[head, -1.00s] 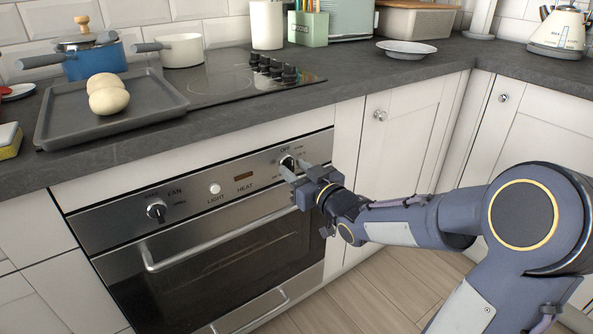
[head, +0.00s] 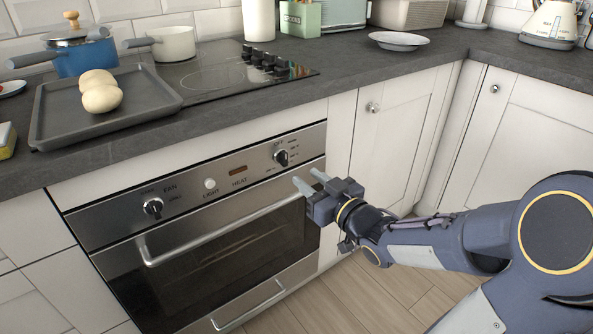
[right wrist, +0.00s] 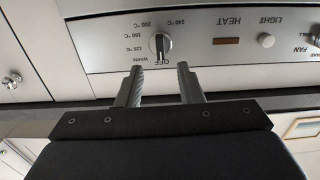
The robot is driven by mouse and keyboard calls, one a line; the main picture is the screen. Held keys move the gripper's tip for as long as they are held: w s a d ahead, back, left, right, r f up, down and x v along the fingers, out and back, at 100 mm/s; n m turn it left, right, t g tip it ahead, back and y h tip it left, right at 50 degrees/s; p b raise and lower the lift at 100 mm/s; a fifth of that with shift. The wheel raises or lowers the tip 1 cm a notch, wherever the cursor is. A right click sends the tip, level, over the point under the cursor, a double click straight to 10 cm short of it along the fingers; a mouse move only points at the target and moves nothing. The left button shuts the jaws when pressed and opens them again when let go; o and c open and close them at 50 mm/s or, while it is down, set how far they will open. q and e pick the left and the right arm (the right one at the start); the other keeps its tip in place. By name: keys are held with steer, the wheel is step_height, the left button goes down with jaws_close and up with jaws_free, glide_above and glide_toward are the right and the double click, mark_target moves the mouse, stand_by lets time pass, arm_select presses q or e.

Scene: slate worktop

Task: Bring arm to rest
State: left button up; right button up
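My right gripper (head: 310,183) is in front of the oven's control panel, below and to the right of the right-hand knob (head: 281,157). Its two fingers are apart with nothing between them. In the right wrist view the open fingers (right wrist: 160,84) point toward the panel, with the temperature knob (right wrist: 160,45) beyond the gap and its pointer near OFF. The fingers look clear of the knob. My left gripper is not in the head view.
The oven (head: 215,245) has a long bar handle (head: 220,228). On the worktop (head: 370,75) are a baking tray (head: 150,110) with two round buns (head: 101,98), a blue pot (head: 85,58), a white pan (head: 175,43) and a plate (head: 398,40). Floor (head: 365,295) is free below.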

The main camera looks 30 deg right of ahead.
steer(key=s+a+f+m+g+y, duration=0.1)
steer(key=s+a+f+g, duration=0.25)
steer(key=s, duration=0.35)
steer(key=s+a+f+m+g+y, duration=0.1)
steer(key=s+a+f+g, duration=0.1)
steer(key=s+a+g, duration=0.4)
steer(key=s+a+f+m+g+y, duration=0.1)
steer(key=s+a+f+g, duration=0.2)
steer(key=s, duration=0.6)
step_height(320, 180, up, 33)
steer(key=p, duration=3.2)
steer(key=shift+w+p, duration=0.3)
steer(key=shift+w, duration=0.15)
steer(key=shift+d, duration=0.1)
